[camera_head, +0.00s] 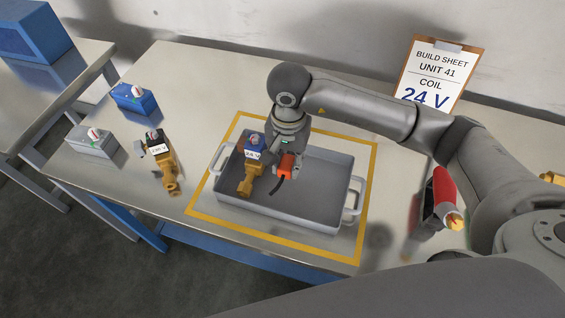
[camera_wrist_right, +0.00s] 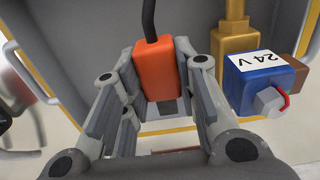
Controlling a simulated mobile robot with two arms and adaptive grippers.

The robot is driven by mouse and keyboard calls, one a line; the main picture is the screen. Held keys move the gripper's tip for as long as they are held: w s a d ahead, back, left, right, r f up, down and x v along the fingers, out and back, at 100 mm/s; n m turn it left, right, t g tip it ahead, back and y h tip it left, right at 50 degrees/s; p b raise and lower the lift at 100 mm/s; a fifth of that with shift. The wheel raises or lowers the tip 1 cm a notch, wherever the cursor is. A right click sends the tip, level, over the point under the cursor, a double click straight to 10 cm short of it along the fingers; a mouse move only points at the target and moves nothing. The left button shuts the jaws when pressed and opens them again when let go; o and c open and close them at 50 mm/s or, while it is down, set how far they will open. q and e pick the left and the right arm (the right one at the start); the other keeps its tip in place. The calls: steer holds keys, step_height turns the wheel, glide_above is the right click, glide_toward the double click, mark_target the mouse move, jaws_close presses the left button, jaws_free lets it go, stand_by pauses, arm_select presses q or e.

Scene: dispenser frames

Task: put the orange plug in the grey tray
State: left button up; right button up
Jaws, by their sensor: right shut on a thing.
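The orange plug (camera_head: 287,166) with its black cable is between the fingers of my right gripper (camera_head: 289,155). In the wrist view the orange plug (camera_wrist_right: 156,68) sits between both fingers of the right gripper (camera_wrist_right: 158,78), cable pointing away. The grey tray (camera_head: 318,198) stands on the table inside a yellow outline. The plug is over or inside the tray; whether it touches the tray floor I cannot tell. A brass valve with a blue 24 V coil (camera_head: 249,168) is in the tray, left of the plug. My left gripper is not in view.
A brass valve with a black coil (camera_head: 158,160), a blue coil (camera_head: 133,98) and a grey coil (camera_head: 92,141) lie left of the tray. A build sheet (camera_head: 435,68) reading 24 V stands behind. A red and black object (camera_head: 445,190) is at the right.

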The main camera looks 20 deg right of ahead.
mark_target(282, 161)
steer(key=shift+w+a+f, duration=0.25)
steer(key=shift+w+f, duration=0.4)
steer(key=shift+f, duration=0.1)
steer(key=shift+w+a+f, duration=0.1)
steer(key=shift+w+f, duration=0.2)
steer(key=shift+f, duration=0.2)
step_height(282, 161, down, 2)
steer(key=shift+f+p, duration=0.1)
steer(key=shift+p, duration=0.9)
steer(key=shift+f, duration=0.25)
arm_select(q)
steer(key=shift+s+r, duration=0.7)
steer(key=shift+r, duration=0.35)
arm_select(e)
steer(key=shift+f, duration=0.1)
steer(key=shift+f+b, duration=0.25)
steer(key=shift+b, duration=0.1)
steer(key=o, duration=0.7)
steer(key=shift+r, duration=0.1)
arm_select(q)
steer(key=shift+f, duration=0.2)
arm_select(e)
steer(key=shift+o, duration=0.2)
